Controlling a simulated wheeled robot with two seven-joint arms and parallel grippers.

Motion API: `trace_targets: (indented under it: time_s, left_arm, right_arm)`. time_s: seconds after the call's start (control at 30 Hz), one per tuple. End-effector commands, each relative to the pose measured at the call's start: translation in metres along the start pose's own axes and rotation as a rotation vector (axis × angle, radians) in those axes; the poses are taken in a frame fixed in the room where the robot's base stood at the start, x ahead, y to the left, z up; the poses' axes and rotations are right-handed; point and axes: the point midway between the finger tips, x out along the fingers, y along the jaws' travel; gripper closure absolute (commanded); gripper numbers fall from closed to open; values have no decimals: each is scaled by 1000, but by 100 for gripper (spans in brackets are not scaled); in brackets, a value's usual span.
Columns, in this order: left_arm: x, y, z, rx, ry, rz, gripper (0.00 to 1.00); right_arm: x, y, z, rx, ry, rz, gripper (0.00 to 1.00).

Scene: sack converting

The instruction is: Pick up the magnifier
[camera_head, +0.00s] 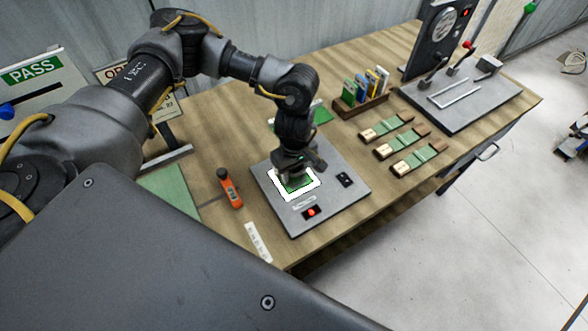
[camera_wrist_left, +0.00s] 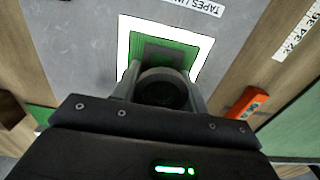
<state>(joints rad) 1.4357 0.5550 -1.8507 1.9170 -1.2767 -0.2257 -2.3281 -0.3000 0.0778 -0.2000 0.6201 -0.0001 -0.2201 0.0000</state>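The magnifier (camera_wrist_left: 162,90) appears in the left wrist view as a dark round lens ring with a dark flat part beyond it, over a green swatch (camera_wrist_left: 191,57) on a bright white lit square (camera_wrist_left: 125,38). My left gripper (camera_wrist_left: 162,78) has one finger on each side of the ring, close against it. I cannot tell whether the fingers press on it. In the head view my left gripper (camera_head: 293,168) points down over the lit square (camera_head: 309,190) on a grey panel (camera_head: 335,200) and hides the magnifier. My right gripper is not in view.
An orange tool (camera_head: 230,188) and a white ruler strip (camera_head: 258,242) lie left of the panel on the wooden table (camera_head: 215,125). A rack of small books or cards (camera_head: 362,102), several green-and-cream strips (camera_head: 415,160) and a grey machine base (camera_head: 470,100) stand to the right.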

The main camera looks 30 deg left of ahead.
Motion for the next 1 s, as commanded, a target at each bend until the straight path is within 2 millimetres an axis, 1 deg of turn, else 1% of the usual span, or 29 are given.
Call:
trace_targets:
  time_s: [0.03,0.13,0.17,0.4,0.57,0.67,0.73,0.77,0.87,1.0]
  left_arm:
    - [0,0,0,0,0,0,65]
    - [0,0,0,0,0,0,78]
    - [0,0,0,0,0,0,79]
    - [-1,0,0,0,0,1,80]
    - [-9,1,0,0,-1,2,80]
    - [-19,1,0,1,-1,4,80]
    - [-31,1,0,2,0,5,80]
    - [-35,-1,4,5,-1,4,80]
    - [-55,-10,20,10,-1,7,80]
    - [-90,-25,45,13,4,8,80]
  right_arm:
    - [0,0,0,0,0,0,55]
    - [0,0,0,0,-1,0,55]
    - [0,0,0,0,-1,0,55]
    - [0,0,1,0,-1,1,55]
    - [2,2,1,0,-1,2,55]
    - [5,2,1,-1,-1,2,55]
    - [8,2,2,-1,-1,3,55]
    - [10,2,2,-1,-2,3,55]
    - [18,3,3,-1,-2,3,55]
    - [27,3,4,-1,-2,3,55]
